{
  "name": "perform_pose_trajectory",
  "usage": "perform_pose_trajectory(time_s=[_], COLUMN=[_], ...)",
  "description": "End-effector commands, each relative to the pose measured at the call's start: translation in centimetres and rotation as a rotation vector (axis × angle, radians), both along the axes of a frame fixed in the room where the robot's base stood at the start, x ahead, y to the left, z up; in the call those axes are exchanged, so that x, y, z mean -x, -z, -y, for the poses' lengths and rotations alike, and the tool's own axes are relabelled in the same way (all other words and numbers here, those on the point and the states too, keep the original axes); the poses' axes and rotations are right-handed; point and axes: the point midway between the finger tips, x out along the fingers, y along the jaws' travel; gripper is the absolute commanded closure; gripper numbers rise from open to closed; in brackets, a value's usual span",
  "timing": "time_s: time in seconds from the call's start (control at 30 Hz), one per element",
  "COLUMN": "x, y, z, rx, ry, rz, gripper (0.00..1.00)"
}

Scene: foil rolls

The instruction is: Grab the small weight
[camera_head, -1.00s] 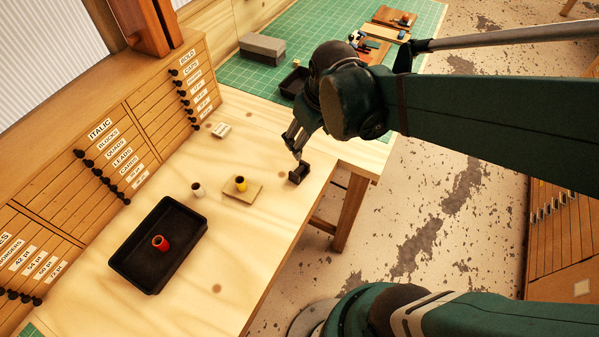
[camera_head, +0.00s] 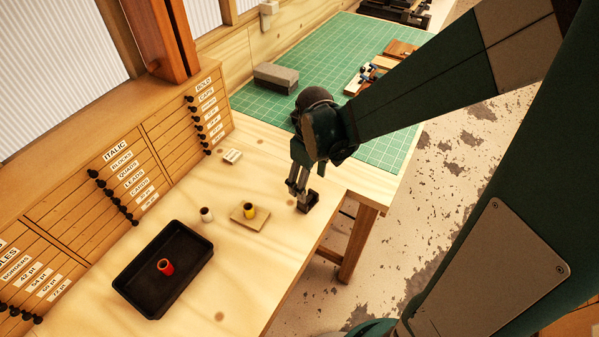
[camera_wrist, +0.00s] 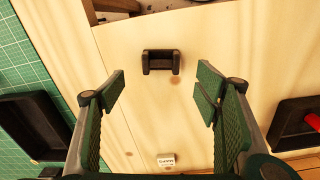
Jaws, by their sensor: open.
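A small dark block with raised ends (camera_head: 309,203), which looks like the small weight, sits on the pale wooden bench (camera_head: 265,268) near its front right edge. It also shows in the wrist view (camera_wrist: 161,63), ahead of the fingertips and roughly centred between them. My gripper (camera_head: 299,188) points down close above the block in the head view and partly covers it. In the wrist view my gripper (camera_wrist: 163,88) is open, with nothing between its fingers. I cannot tell how high the fingertips are above the bench.
A black tray (camera_head: 195,272) holds a red roll (camera_head: 165,267). A white roll (camera_head: 206,214) and a yellow roll (camera_head: 249,210) on a small board stand left of my gripper. A grey block (camera_head: 275,77) lies on the green mat (camera_head: 330,45). A small white label (camera_wrist: 166,159) lies nearby.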

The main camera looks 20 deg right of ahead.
Motion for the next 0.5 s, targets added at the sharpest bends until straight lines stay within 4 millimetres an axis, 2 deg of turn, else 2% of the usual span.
perform_pose_trajectory(time_s=[0.2,0.5], x=[-0.2,-0.2], y=[1.4,1.6], z=[-0.2,-0.2], rx=[0.002,0.003], ry=[-0.029,-0.034], rz=[-0.028,-0.033], gripper=[0.37,0.37])
